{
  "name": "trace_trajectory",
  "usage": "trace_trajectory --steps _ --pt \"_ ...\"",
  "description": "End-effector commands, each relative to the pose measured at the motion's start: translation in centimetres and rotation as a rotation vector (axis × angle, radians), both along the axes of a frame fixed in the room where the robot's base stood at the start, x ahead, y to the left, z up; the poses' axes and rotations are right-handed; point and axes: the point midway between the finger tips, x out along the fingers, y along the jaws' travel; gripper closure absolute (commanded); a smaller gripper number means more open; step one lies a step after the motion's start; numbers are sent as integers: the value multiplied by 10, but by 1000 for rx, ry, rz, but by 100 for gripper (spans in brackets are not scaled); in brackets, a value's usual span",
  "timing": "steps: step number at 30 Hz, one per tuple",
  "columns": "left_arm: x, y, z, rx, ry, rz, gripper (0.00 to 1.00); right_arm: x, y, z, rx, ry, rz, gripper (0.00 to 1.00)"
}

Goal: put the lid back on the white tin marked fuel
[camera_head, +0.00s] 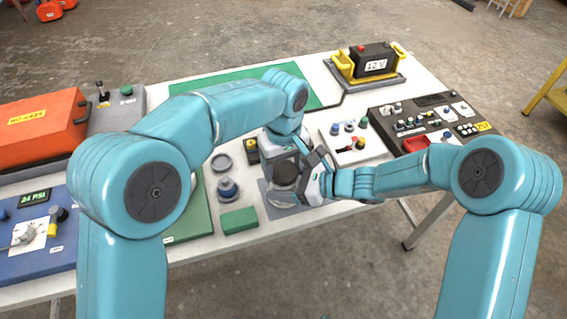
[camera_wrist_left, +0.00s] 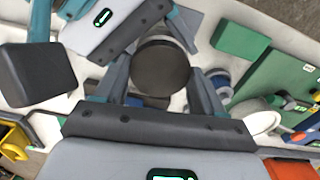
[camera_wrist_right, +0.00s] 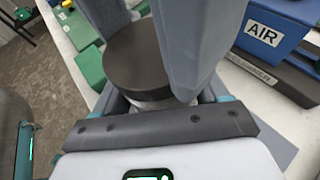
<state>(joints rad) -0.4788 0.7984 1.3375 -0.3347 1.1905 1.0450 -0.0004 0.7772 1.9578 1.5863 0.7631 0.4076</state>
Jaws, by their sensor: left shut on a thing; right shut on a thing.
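The lid (camera_wrist_left: 160,68) is a dark round disc between the fingers of my left gripper (camera_head: 285,165), which is shut on it. In the right wrist view the lid (camera_wrist_right: 136,58) sits directly over the pale side of the white tin (camera_wrist_right: 153,104). My right gripper (camera_head: 300,182) is shut on the tin's body from the right side, below the lid. The lid looks level with the tin; whether it is pressed fully down I cannot tell. The fuel marking is hidden. In the head view both grippers cover most of the tin, above a grey mat (camera_head: 277,211).
A green block (camera_head: 239,221), a blue knob (camera_head: 228,188) and a grey round dish (camera_head: 222,162) are left of the grippers. A white switch panel (camera_head: 345,155) and a dark control panel (camera_head: 425,122) stand right. A battery (camera_head: 373,62) is at the back.

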Motion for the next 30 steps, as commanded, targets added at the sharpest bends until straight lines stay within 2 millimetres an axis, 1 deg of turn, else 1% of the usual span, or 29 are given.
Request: trace_trajectory --steps 9,10,11,12,30 --pt "0 0 -7 1 1 0 59 0 0 0 -1 0 -1 81" --pt "0 0 -6 1 0 0 21 0 0 0 -1 0 -1 100" --pt "0 0 -6 1 0 0 11 0 0 0 -1 0 -1 100" --pt "0 0 -6 0 0 0 5 0 0 0 -1 0 0 100" --pt "0 -3 -5 -7 -3 -1 5 -2 3 0 1 0 9 100"
